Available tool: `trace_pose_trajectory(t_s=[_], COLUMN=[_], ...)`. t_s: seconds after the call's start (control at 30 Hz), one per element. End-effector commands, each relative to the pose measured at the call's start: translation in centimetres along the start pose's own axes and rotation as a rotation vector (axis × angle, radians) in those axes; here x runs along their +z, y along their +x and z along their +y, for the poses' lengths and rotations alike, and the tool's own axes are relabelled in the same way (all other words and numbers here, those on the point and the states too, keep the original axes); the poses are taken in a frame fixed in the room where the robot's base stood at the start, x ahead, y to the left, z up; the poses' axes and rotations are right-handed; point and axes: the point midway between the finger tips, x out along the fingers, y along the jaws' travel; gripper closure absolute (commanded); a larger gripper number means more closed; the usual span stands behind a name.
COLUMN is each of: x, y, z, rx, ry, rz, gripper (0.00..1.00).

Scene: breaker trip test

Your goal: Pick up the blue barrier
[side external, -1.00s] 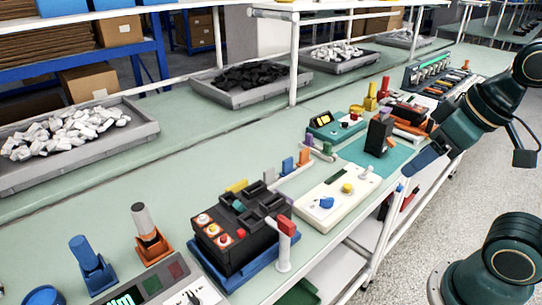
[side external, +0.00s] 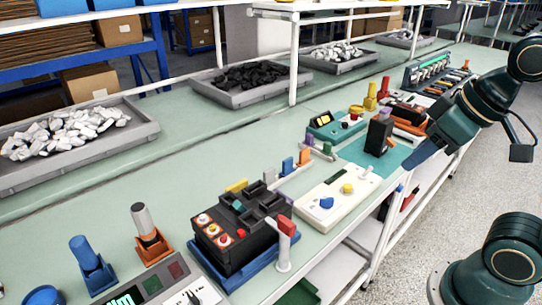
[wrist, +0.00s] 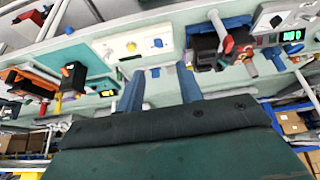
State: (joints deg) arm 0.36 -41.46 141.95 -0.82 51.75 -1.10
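A small upright blue piece (side external: 288,165), which looks like the blue barrier, stands in a pale rack on the green bench in the side external view. It is between a grey piece and an orange one. My gripper (side external: 412,161) is to its right, over the bench's front edge and well apart from it. In the wrist view the two blue fingers of my gripper (wrist: 160,92) are spread, with nothing held between them. A small blue piece shows beyond the fingertips there, but I cannot tell if it is the barrier.
A black breaker unit (side external: 238,228) stands left of the rack, with a red-ended lever at its front. A cream panel (side external: 325,203) with blue and yellow knobs lies in front. A black block (side external: 379,135) stands near my gripper. Grey trays (side external: 80,140) line the back.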

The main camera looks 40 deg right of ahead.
Motion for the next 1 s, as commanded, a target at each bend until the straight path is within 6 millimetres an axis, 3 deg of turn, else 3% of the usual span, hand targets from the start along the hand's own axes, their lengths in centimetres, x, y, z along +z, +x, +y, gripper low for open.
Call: trace_pose_trajectory(t_s=[0.17, 0.47, 0.77, 1.0], x=[-2.3, -8.3, -14.2, -18.3], y=[0.1, 1.2, 4.0, 7.3], z=[-0.3, -0.8, -0.5, 0.5], rx=[-0.02, -0.087, -0.171, -0.248], ry=[-0.072, -0.275, -0.488, -0.656], rz=[-0.026, -0.083, -0.126, -0.149], gripper=[0.64, 0.64, 0.64, 0.64])
